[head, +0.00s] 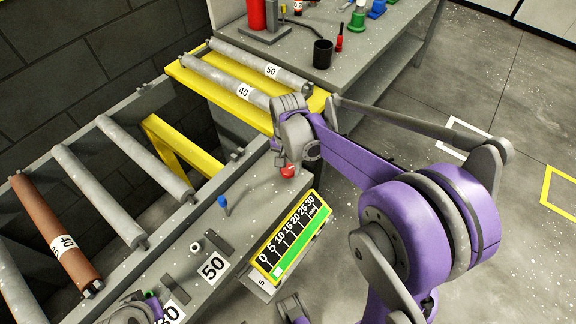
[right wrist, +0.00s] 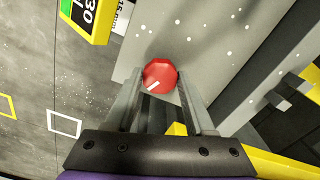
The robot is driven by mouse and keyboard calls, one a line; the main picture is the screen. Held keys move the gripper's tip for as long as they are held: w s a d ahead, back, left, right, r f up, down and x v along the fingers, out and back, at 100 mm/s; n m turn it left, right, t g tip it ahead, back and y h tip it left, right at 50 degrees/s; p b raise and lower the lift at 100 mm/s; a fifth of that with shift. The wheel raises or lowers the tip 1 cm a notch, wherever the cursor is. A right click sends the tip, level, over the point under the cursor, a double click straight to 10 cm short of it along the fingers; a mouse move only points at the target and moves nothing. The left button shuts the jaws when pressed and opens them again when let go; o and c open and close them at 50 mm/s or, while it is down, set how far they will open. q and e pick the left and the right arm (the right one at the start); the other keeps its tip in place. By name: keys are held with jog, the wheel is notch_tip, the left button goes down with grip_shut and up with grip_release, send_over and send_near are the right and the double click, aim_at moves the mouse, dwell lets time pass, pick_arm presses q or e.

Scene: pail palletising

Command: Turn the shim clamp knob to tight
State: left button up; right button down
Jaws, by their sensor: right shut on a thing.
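The red knob (head: 288,171) sits on the grey bench top near its right edge, beside the yellow-framed scale. In the right wrist view the red knob (right wrist: 159,72) is round and faceted, with a white pointer line towards its lower left. My right gripper (head: 287,160) reaches down over it from above. In the right wrist view the two fingers of my right gripper (right wrist: 160,88) stand on either side of the knob, shut on it. Purple and grey parts of mine show at the lower left of the head view; no left fingertips can be made out there.
The scale board (head: 287,238), marked 0 to 30, stands close to the knob. A small blue-topped lever (head: 223,203) is to its left. Rollers (head: 88,173) lie across the frame at left, and a yellow roller stand (head: 199,87) is behind. Open floor lies to the right.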

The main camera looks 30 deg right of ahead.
aim_at(288, 169)
jog(key=shift+m, duration=0.7)
jog(key=shift+c, duration=1.3)
grip_release()
pick_arm(q)
jog(key=shift+r+p, duration=0.6)
jog(key=shift+r, duration=0.05)
pick_arm(e)
notch_tip(288, 169, up, 11)
jog(key=shift+f, duration=0.1)
pick_arm(q)
notch_tip(288, 169, up, 7)
jog(key=w+p, duration=0.1)
jog(key=p, duration=0.5)
jog(key=shift+w, duration=0.35)
pick_arm(e)
jog(key=s+a+n+t, duration=0.2)
jog(key=s+a+n, duration=0.1)
jog(key=s+n, duration=0.2)
jog(key=s+a+n+t, duration=0.3)
jog(key=s+a+n, duration=0.1)
jog(key=s, duration=0.6)
jog(key=shift+s+n, duration=0.25)
jog(key=shift+n, duration=0.65)
